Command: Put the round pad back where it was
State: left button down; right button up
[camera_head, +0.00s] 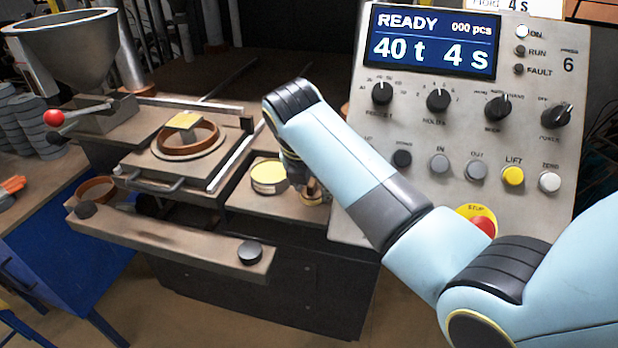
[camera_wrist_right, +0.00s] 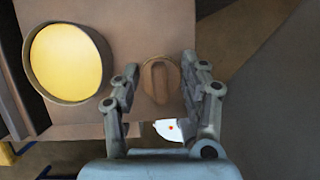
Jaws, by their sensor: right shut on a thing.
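The round pad (camera_wrist_right: 160,82) is a small brown disc with a raised ridge across its top. In the right wrist view it lies between the two fingers of my right gripper (camera_wrist_right: 165,78), which is shut on it. In the head view my right gripper (camera_head: 312,188) points down at the right end of the small shelf, beside a yellow-topped round tin (camera_head: 268,177). There the pad is mostly hidden by the gripper, and I cannot tell whether it touches the shelf. My left gripper is not in view.
A brown ring (camera_head: 200,140) with a yellow piece on it sits on the press plate. The control panel (camera_head: 400,135) stands close on the right. A bar with dark knobs (camera_head: 175,240) runs in front. A hopper (camera_head: 70,35) stands at the back left.

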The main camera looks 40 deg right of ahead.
jog(key=shift+w, duration=0.1)
jog(key=shift+s, duration=0.25)
jog(key=shift+s+r, duration=0.1)
jog(key=shift+s, duration=0.15)
jog(key=o, duration=0.6)
jog(key=shift+o, duration=1.1)
jog(key=shift+w+f, duration=0.2)
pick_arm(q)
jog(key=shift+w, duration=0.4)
pick_arm(e)
jog(key=shift+r, duration=0.1)
jog(key=shift+r, duration=0.25)
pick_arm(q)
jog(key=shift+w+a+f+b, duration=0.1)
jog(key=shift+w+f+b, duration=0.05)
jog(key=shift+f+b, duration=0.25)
pick_arm(e)
jog(key=v, duration=1.2)
